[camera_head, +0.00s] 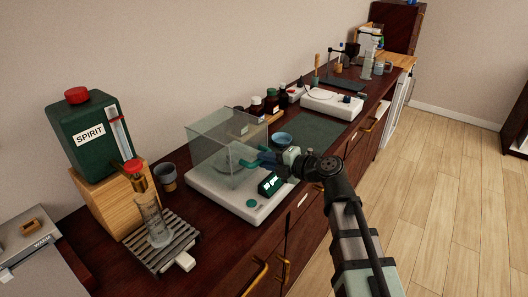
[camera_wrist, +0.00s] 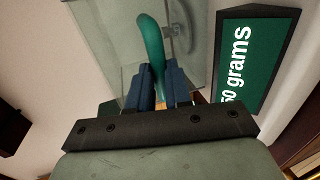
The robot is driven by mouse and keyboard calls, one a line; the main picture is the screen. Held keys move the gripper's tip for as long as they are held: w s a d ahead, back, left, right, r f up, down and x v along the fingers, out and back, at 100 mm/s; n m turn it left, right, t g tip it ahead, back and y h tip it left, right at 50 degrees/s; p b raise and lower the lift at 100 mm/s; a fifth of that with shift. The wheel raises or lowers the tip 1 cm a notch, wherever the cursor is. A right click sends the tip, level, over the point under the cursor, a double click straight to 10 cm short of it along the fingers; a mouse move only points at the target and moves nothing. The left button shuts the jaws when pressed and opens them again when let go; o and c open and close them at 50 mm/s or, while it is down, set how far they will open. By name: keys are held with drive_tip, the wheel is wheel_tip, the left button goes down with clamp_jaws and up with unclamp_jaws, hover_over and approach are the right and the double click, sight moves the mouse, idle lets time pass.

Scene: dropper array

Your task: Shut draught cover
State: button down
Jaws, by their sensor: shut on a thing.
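The clear draught cover (camera_head: 220,140) stands on the white balance (camera_head: 215,203) in the head view. Its see-through panes also fill the upper middle of the wrist view (camera_wrist: 110,35). A teal handle (camera_wrist: 151,45) is on the cover. My gripper (camera_wrist: 158,88) has its blue fingers closed on either side of this handle, near its lower end. In the head view my gripper (camera_head: 262,160) reaches the cover's right side. The balance's dark green display (camera_wrist: 256,60) is beside the fingers; it reads in "grams". I cannot tell how far the cover is open.
A blue dish (camera_head: 282,139) is behind my gripper, near a dark green mat (camera_head: 308,130). Small bottles (camera_head: 257,104) stand behind the balance. A measuring cylinder (camera_head: 151,220) on a slatted rack and a green SPIRIT can (camera_head: 90,135) are at left.

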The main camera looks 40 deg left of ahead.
drive_tip(key=c, duration=1.1)
unclamp_jaws()
drive_tip(key=shift+a, duration=0.1)
drive_tip(key=shift+o, duration=0.2)
drive_tip(key=v, duration=1.4)
